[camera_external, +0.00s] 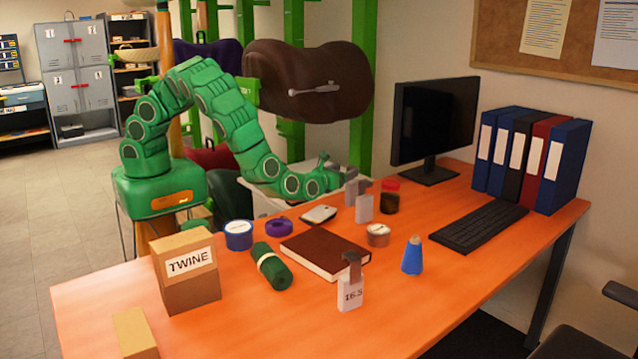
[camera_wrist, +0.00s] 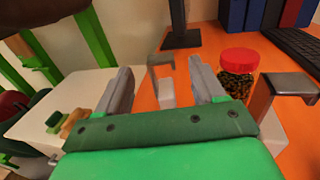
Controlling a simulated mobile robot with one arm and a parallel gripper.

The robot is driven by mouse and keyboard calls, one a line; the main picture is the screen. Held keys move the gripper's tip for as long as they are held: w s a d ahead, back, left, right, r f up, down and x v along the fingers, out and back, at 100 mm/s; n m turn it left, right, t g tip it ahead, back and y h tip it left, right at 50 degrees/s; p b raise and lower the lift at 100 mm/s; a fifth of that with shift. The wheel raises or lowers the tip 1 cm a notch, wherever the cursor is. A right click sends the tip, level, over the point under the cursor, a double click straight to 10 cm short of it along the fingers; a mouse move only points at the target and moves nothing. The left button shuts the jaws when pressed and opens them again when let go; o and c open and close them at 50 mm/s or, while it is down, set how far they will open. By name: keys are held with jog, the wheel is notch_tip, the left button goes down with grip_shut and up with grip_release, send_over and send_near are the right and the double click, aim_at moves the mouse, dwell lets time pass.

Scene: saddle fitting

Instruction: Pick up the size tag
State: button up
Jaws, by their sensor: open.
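A second white tag with a grey top (camera_external: 364,208) stands nearer my gripper (camera_external: 343,183). In the wrist view a grey-topped white tag (camera_wrist: 166,92) shows between the two grey fingers of my open gripper (camera_wrist: 160,83). I cannot tell whether it is within their reach. Another grey-topped tag (camera_wrist: 288,84) is right of the fingers.
A red-lidded jar (camera_external: 389,199) stands close right of my gripper. A brown book (camera_external: 325,254), a round tin (camera_external: 378,235), a white phone-like item (camera_external: 319,215) and a blue cone-like object (camera_external: 412,256) lie around. The monitor (camera_external: 433,120) stands behind; the front right tabletop is clear.

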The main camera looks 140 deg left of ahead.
aim_at(356, 179)
jog(key=shift+s+a+f, duration=0.15)
jog(key=shift+s+a, duration=0.05)
jog(key=shift+a, duration=1.05)
jog(key=shift+s+a+f, duration=0.1)
jog(key=shift+s+a, duration=0.15)
jog(key=shift+a, duration=0.95)
jog(key=shift+s+a+f, duration=0.15)
jog(key=shift+s+a, duration=0.05)
jog(key=shift+a, duration=1.05)
grip_shut()
